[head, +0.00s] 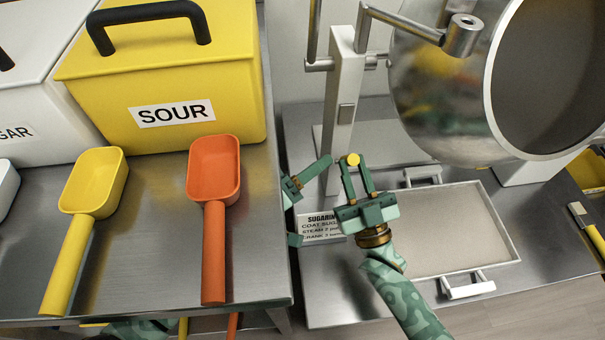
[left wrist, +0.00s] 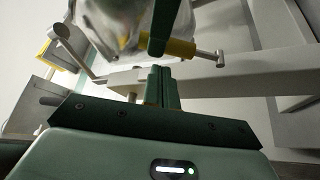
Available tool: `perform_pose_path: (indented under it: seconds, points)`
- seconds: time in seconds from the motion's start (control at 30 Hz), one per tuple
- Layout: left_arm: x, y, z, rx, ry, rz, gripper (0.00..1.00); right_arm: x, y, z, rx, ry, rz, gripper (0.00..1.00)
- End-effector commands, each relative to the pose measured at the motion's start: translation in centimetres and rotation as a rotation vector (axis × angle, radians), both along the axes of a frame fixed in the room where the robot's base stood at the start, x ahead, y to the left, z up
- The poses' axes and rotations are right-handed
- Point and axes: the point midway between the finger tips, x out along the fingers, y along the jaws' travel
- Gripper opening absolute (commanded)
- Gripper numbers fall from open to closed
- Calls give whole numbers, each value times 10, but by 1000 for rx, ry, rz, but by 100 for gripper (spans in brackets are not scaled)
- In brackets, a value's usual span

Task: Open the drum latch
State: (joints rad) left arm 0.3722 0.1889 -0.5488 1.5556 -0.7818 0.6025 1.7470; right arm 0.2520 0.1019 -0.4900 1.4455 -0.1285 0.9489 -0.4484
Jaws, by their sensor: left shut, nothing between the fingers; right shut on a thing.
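The steel drum (head: 435,90) hangs tilted at the upper right of the head view, its wide mouth facing right. A white post (head: 342,110) stands beside it. A yellow latch grip (head: 353,159) shows in front of the post; in the left wrist view the yellow grip (left wrist: 181,48) sits on a metal rod. My right gripper (head: 356,166) is shut on this grip, and one of its fingers crosses it in the left wrist view. My left gripper (head: 327,161) is shut and empty, just left of the post; its fingers (left wrist: 160,72) show closed below the grip.
A steel table (head: 150,240) at left holds a yellow SOUR bin (head: 160,80), a yellow scoop (head: 95,180) and an orange scoop (head: 214,170); its edge hides part of my left arm. A white-rimmed tray (head: 470,230) lies below the drum. A sign (head: 320,225) stands nearby.

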Motion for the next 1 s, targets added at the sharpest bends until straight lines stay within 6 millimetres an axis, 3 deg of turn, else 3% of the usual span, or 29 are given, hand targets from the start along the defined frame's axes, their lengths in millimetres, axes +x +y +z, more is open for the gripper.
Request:
perform_pose_path:
  seconds: [0.2, 0.4, 1.0]
  points:
    - [18, -23, 9, 0, 1, 1, 0, 0, 0, -2, -3, 4, 0, 0]
    - [23, -29, 10, 2, 2, 2, 0, 0, 0, -2, -3, 4, 0, 0]
    - [9, -35, 0, 4, 7, -4, 0, 1, 0, -1, -2, 3, -2, 0]
